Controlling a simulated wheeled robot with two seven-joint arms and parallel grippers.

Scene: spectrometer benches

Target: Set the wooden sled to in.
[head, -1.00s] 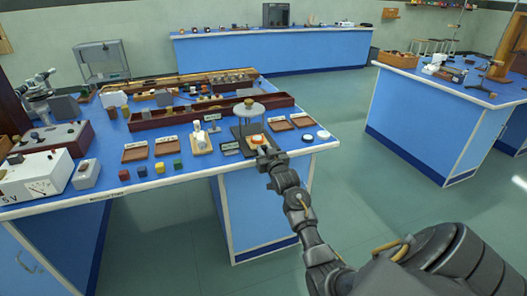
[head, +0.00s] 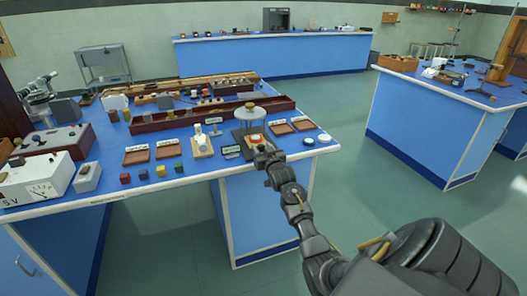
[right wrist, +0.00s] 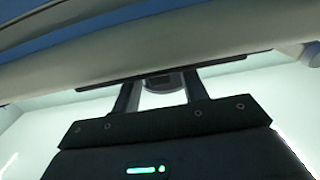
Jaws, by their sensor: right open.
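My right gripper (head: 261,152) is at the front edge of the near blue bench, just in front of a dark stand (head: 238,136) with a round grey top plate. A small orange-and-white piece (head: 256,139) lies on the stand's base, just beyond the gripper. In the right wrist view the gripper (right wrist: 161,84) is open, with a grey rounded part (right wrist: 160,79) between the fingers under a dark plate edge (right wrist: 150,74). A light wooden base (head: 203,152) with a white piece stands left of the stand. I cannot tell which part is the wooden sled. My left gripper is not in view.
Brown trays (head: 136,155) and coloured cubes (head: 161,171) lie along the bench front. A long dark red box (head: 165,122) runs behind. The floor right of the bench (head: 360,190) is clear.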

